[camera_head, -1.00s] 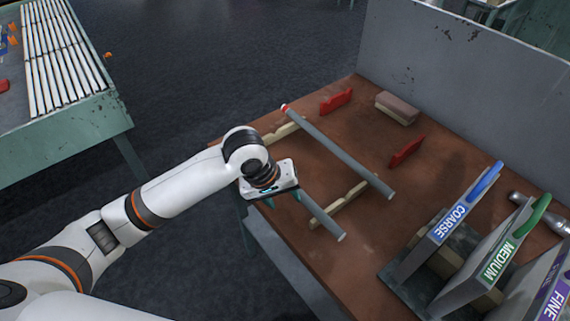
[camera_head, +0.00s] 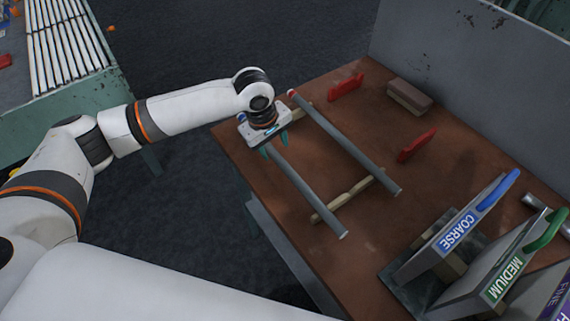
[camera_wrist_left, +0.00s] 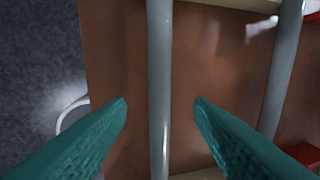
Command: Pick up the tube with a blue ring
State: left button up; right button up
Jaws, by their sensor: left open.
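Two grey tubes lie side by side on wooden strips on the brown bench. The far tube (camera_head: 345,142) has a red ring at its upper end. My left gripper (camera_head: 275,147) is open, pointing down over the upper part of the near tube. In the left wrist view, the near tube (camera_wrist_left: 159,60) runs between the two teal fingers (camera_wrist_left: 160,104), with a gap on both sides. The far tube (camera_wrist_left: 284,65) shows to the right. My right gripper is not in view.
Wooden strips (camera_head: 349,194) support the tubes. Red blocks (camera_head: 417,145) and a brown block (camera_head: 403,97) lie beyond. A grey wall (camera_head: 470,90) bounds the bench's back.

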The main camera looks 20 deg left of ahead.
aim_at(277, 156)
pick_arm(q)
jog(key=shift+w+d+f+p, duration=0.15)
jog(key=shift+w+f+p, duration=0.05)
jog(key=shift+f, duration=1)
jog(key=shift+w+d+f+p, duration=0.1)
jog(key=shift+w+f+p, duration=0.1)
jog(key=shift+f, duration=0.95)
grip_shut()
